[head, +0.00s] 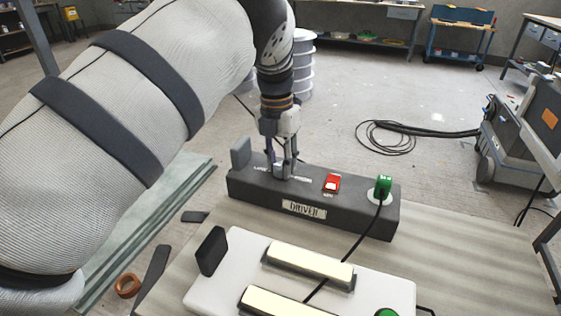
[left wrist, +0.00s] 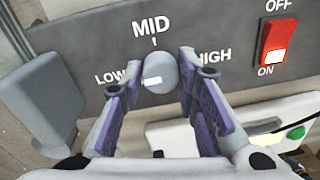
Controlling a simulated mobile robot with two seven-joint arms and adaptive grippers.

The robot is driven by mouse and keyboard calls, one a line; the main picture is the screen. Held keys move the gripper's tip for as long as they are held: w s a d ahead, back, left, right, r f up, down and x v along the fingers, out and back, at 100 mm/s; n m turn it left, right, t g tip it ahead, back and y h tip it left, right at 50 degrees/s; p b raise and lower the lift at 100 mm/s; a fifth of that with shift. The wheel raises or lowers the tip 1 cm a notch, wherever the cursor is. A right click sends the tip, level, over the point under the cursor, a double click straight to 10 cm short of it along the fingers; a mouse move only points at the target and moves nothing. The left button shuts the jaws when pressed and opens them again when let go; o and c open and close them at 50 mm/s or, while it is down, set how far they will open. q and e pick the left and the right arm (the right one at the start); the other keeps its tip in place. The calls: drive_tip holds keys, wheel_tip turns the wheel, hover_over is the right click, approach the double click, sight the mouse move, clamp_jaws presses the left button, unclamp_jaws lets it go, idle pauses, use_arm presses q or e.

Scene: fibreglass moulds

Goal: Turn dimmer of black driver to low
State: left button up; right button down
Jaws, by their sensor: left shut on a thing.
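The black driver (head: 345,212) is a long dark box on the table, with a "DRIVER" label on its front. Its grey round dimmer knob (left wrist: 161,72) shows in the left wrist view, with LOW at its left, MID above and HIGH at its right. A short white mark on the knob lies left of its middle, towards the LOW side. My left gripper (head: 284,172) comes down from above onto the driver's top. Its purple-padded fingers (left wrist: 160,68) are shut on the knob, one on each side. My right gripper is not in view.
A red switch (head: 332,183) and a green plug (head: 383,185) with a black cable sit right of the knob. A grey upright block (head: 241,153) stands at the driver's left end. A white panel (head: 215,290) with two pale bars lies in front.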

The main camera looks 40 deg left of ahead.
sight(277, 164)
use_arm(q)
drive_tip(key=o, duration=1.2)
drive_tip(key=shift+c, duration=0.2)
wheel_tip(277, 164, up, 12)
drive_tip(key=shift+a, duration=0.35)
